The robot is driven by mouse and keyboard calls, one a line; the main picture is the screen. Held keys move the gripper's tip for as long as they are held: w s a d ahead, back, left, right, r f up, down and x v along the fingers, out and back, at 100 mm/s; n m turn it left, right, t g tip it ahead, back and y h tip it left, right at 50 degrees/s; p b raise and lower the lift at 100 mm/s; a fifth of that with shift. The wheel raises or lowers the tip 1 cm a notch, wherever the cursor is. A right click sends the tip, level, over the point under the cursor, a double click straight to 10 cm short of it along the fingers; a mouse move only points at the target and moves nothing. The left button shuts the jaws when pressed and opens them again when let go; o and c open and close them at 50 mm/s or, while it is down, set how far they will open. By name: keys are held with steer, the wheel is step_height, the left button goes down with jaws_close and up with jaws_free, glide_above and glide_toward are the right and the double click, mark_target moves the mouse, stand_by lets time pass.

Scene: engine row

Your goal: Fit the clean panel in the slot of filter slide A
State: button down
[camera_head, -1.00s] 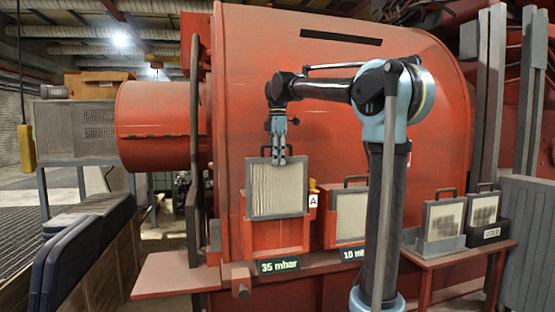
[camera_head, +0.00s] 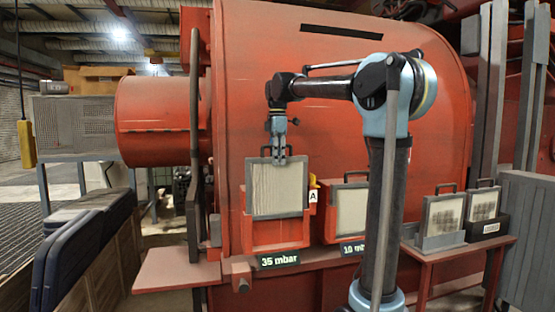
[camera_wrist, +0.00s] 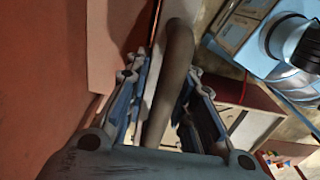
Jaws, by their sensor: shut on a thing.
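The clean panel (camera_head: 278,190), pale and pleated in a grey frame, hangs upright from my gripper (camera_head: 279,158). The gripper is shut on the panel's top handle; in the wrist view the dark handle bar (camera_wrist: 172,80) lies between the two fingers. The panel's lower part is at the red holder of filter slide A (camera_head: 275,234), beside the "A" tag. The panel's bottom edge appears to be within or just in front of the holder's opening; I cannot tell which.
A second red slide (camera_head: 330,222) with a pale panel stands right of A. Further right, a grey holder (camera_head: 443,243) and a black bin (camera_head: 488,228) on a red table (camera_head: 440,256) hold speckled panels. The red casing (camera_head: 240,120) rises close behind.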

mark_target(277, 183)
steer(key=shift+f, duration=5.15)
steer(key=c, duration=1.3)
jaws_free()
steer(key=shift+r, duration=0.1)
step_height(277, 183, up, 12)
steer(key=shift+f, duration=0.15)
